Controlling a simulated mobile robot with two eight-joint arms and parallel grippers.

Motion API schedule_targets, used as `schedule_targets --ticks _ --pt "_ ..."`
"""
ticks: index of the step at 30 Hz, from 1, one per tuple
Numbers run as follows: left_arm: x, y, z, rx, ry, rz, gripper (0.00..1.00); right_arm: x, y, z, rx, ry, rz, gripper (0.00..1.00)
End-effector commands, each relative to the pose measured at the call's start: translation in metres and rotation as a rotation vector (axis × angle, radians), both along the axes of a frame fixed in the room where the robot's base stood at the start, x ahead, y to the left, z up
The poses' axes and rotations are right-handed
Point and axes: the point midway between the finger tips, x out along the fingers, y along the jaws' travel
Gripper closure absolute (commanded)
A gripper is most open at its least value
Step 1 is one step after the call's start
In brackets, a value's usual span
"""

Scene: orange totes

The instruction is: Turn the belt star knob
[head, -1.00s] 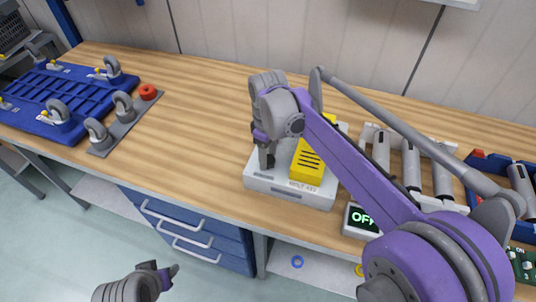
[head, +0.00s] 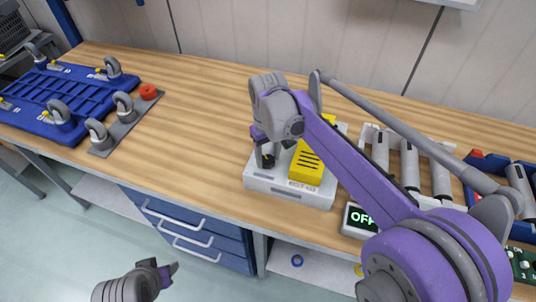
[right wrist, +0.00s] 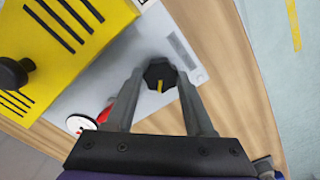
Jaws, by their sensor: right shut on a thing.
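The star knob (right wrist: 158,76) is black with a yellow pointer mark and sits on a light grey base plate (right wrist: 150,40) in the right wrist view. My right gripper (right wrist: 161,82) has a finger on each side of it and is shut on it. In the head view my right gripper (head: 266,158) reaches down at the left end of the base (head: 285,194), and the knob is mostly hidden there. My left gripper (head: 168,273) hangs low in front of the bench, away from the base; its jaws are unclear.
A yellow housing (head: 306,163) stands on the base beside my right gripper. A red part (right wrist: 83,122) lies near one finger. A display reading OFF (head: 360,220) and rollers (head: 410,165) are to the right.

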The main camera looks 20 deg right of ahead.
Motion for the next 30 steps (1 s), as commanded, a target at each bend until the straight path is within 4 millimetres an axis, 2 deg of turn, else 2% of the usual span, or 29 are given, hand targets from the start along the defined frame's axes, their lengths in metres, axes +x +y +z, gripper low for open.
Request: schedule_targets --ticks 19,20,24,25,30 --pt "0.0003 0.0000 0.0008 0.000 0.000 0.000 0.50 0.0000 -0.0001 0.0002 0.000 0.000 -0.065 1.00" --pt "0.0003 0.0000 0.0008 0.000 0.000 0.000 0.50 0.0000 -0.0001 0.0002 0.000 0.000 -0.065 0.45" --pt "0.0003 0.0000 0.0008 0.000 0.000 0.000 0.50 0.0000 0.0000 0.0001 0.000 0.000 -0.065 0.20" --pt "0.0003 0.0000 0.0008 0.000 0.000 0.000 0.50 0.0000 0.0000 0.0001 0.000 0.000 -0.065 0.17" --pt "0.0002 0.0000 0.0008 0.000 0.000 0.000 0.50 -0.0001 0.0000 0.0001 0.000 0.000 -0.064 0.17"
